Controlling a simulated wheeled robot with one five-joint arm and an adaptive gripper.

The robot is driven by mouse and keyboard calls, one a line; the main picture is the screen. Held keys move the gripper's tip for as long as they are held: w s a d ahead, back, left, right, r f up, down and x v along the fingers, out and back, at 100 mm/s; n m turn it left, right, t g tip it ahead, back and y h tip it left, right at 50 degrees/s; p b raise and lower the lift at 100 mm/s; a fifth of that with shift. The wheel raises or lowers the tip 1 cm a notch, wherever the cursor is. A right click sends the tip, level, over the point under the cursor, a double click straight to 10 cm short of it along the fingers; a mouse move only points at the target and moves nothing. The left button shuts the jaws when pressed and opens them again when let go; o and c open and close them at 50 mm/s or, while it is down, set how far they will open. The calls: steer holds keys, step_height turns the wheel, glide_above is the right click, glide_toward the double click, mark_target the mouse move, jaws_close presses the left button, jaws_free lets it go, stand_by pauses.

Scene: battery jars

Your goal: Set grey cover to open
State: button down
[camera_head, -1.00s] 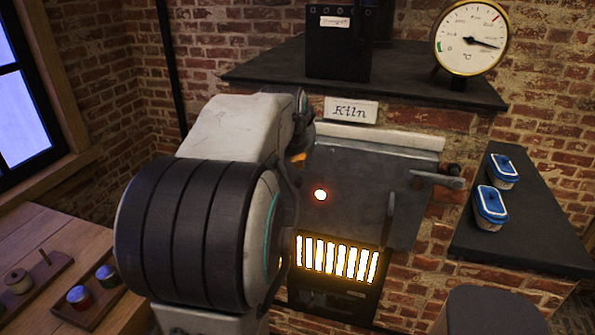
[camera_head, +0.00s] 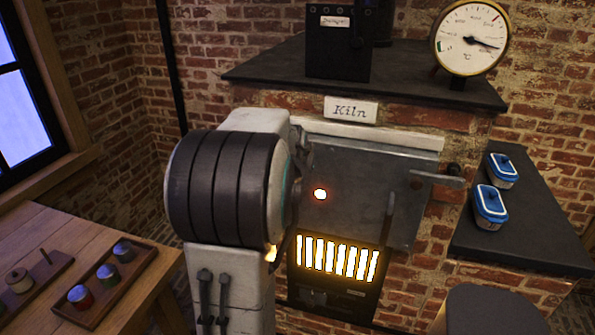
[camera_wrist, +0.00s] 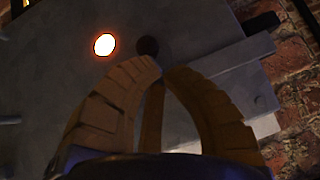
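The grey cover (camera_head: 350,175) is a flat metal plate on the front of the kiln, with a round glowing hole. It appears shut over the kiln front. A vertical handle (camera_head: 390,215) stands on its right half. The cover also fills much of the wrist view (camera_wrist: 50,85). My gripper (camera_wrist: 163,68) shows there with its two curved fingers over the cover, the tips close together. A bar, likely the handle, shows between them, topped by a dark knob (camera_wrist: 147,45). I cannot tell whether the fingers touch it. In the head view my arm hides the gripper.
A latch bar (camera_head: 437,180) sits at the cover's right edge. A glowing grate (camera_head: 337,260) is below. Blue-lidded dishes (camera_head: 490,207) stand on a dark shelf (camera_head: 520,240) at right. A wooden table (camera_head: 65,235) at left holds a tray with jars (camera_head: 122,250).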

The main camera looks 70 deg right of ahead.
steer(key=shift+f, duration=0.1)
steer(key=shift+w+f+b, duration=0.1)
steer(key=shift+f+b, duration=0.35)
steer(key=shift+b, duration=0.75)
steer(key=shift+f+b, duration=0.2)
steer(key=shift+b, duration=0.8)
steer(key=shift+r, duration=0.15)
